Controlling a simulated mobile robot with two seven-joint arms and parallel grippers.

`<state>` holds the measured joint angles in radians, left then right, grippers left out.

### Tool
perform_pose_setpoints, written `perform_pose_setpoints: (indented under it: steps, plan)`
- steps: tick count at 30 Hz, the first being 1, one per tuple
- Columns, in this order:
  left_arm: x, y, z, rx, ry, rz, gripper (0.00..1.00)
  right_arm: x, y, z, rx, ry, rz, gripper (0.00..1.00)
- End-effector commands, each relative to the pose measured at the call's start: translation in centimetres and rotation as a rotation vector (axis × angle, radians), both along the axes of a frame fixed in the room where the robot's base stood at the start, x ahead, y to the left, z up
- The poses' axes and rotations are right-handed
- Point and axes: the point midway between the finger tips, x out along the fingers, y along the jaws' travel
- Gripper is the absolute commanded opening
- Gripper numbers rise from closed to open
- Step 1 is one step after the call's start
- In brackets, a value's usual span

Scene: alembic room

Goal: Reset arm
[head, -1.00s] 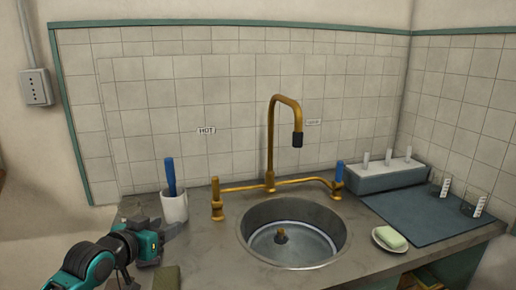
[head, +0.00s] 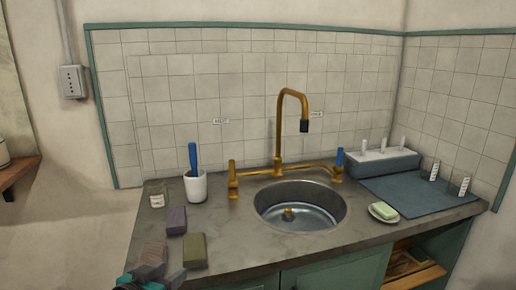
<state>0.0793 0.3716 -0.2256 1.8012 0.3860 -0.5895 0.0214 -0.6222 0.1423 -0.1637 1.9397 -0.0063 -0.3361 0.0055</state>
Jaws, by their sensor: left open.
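My left gripper (head: 166,266) shows at the bottom left edge of the head view, with teal parts and grey fingers. Its fingers are apart with nothing seen between them. It is in front of the counter's left end, close to a dark olive block (head: 194,250) and a grey-purple block (head: 176,221); I cannot tell if it touches either. Most of the left arm is below the frame. My right gripper is not in view.
The stone counter (head: 235,235) holds a round sink (head: 300,190), a brass faucet (head: 279,130), a white cup (head: 195,188) with a blue handle, a glass jar (head: 155,194), a soap dish (head: 383,213) and a blue mat (head: 420,195). A wooden shelf (head: 18,172) is far left.

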Motion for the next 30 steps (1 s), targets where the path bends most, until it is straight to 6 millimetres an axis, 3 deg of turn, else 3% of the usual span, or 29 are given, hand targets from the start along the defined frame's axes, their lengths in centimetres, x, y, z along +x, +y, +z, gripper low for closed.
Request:
perform_pose_setpoints:
  steps: [1, 3, 9, 15, 21, 30]
  plan:
    - [-1.9, -0.5, -2.2, -0.001, 0.026, 0.005, 0.52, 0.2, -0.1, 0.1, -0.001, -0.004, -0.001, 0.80]
    - [-4.4, -0.9, -4.7, 0.005, 0.051, 0.014, 0.52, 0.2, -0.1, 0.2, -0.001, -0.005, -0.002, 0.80]
    - [-13.2, -2.0, -11.1, 0.037, 0.130, 0.046, 0.52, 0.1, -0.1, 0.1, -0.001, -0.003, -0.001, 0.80]
    - [-20.2, -2.4, -14.3, 0.074, 0.189, 0.068, 0.52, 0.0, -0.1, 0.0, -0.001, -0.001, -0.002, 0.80]
    - [-22.7, -2.5, -15.0, 0.092, 0.208, 0.075, 0.52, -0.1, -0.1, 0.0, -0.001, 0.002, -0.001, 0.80]
    - [-22.7, -2.5, -15.1, 0.094, 0.208, 0.074, 0.52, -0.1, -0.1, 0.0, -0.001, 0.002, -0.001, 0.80]
